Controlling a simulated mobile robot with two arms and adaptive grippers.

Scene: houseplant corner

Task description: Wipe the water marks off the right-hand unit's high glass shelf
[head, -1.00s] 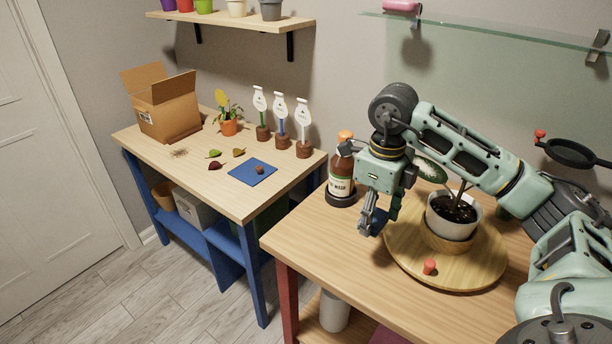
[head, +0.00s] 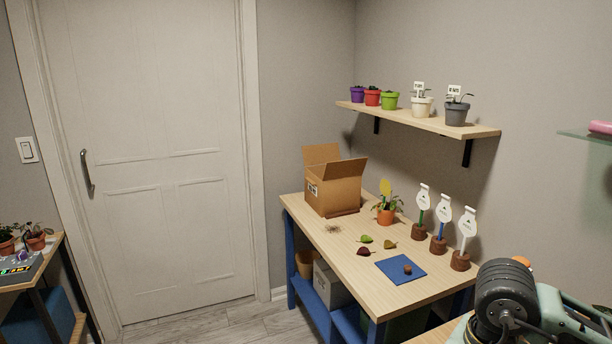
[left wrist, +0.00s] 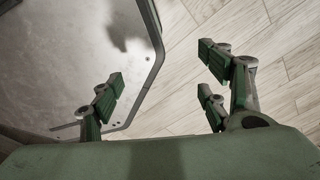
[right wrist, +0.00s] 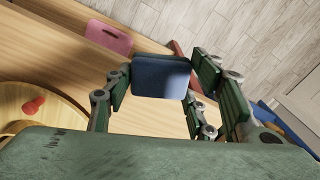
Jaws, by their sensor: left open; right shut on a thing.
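Only the left end of the high glass shelf (head: 588,136) shows at the right edge of the head view, with a pink object (head: 600,127) on it. I cannot see any water marks from here. In the right wrist view my right gripper (right wrist: 158,92) is shut on a blue block (right wrist: 160,76), perhaps a sponge, above the wooden table. In the head view only a part of my right arm shows, at the lower right. In the left wrist view my left gripper (left wrist: 160,85) is open and empty, above the floor.
A blue-legged table (head: 345,240) holds a cardboard box (head: 335,190), a small plant and a blue mat (head: 401,270). A wooden shelf (head: 420,120) with pots is above it.

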